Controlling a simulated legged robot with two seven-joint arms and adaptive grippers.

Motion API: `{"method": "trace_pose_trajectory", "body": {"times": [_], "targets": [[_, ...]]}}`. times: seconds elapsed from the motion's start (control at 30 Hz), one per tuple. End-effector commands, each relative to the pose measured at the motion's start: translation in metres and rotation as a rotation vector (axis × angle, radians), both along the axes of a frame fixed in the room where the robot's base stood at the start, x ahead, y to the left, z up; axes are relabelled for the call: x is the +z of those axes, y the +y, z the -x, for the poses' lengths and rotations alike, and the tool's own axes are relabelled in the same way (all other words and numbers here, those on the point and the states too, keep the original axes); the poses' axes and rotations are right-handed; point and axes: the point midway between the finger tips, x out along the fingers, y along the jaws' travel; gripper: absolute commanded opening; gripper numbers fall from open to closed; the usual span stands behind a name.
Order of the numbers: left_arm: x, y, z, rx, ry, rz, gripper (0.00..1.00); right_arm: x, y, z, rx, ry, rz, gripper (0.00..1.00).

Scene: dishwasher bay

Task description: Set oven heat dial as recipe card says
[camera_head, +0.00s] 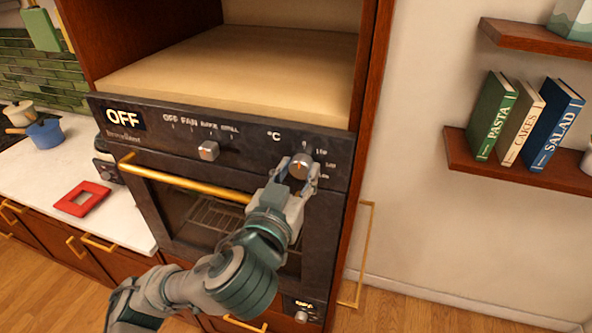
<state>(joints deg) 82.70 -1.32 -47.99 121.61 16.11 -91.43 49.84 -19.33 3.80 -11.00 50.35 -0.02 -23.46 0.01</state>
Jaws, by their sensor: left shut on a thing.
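The oven (170,160) is built into a brown wood cabinet, and its display (125,118) reads OFF. The heat dial (301,163) is a round metal knob under a "°C" mark at the right of the dark control panel. My left gripper (299,172) is shut on the heat dial, with one finger on each side of it. The gripper hides part of the dial's scale, and the numbers are too small to read. A second knob (208,150) is left of it, under mode words. I see no recipe card that I can make out. My right gripper is out of view.
A gold handle bar (185,178) crosses the oven door below the panel. A red frame (82,198) and a blue pot (45,133) are on the white counter at left. Books (520,122) stand on a wall shelf (460,160) at right.

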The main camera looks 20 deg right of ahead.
Motion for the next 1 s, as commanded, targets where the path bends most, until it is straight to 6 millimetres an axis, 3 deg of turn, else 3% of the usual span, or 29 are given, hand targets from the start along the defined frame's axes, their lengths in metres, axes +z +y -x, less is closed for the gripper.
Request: {"method": "trace_pose_trajectory", "body": {"times": [0.3, 0.67, 1.0], "targets": [[0.003, 0.002, -0.004, 0.008, -0.003, 0.007, 0.08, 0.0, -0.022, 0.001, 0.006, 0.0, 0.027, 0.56], [0.002, 0.002, -0.004, 0.009, -0.027, -0.037, 0.08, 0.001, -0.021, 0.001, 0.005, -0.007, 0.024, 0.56], [0.001, 0.001, -0.004, 0.009, -0.158, -0.239, 0.08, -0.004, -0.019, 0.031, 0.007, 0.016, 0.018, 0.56]]}}
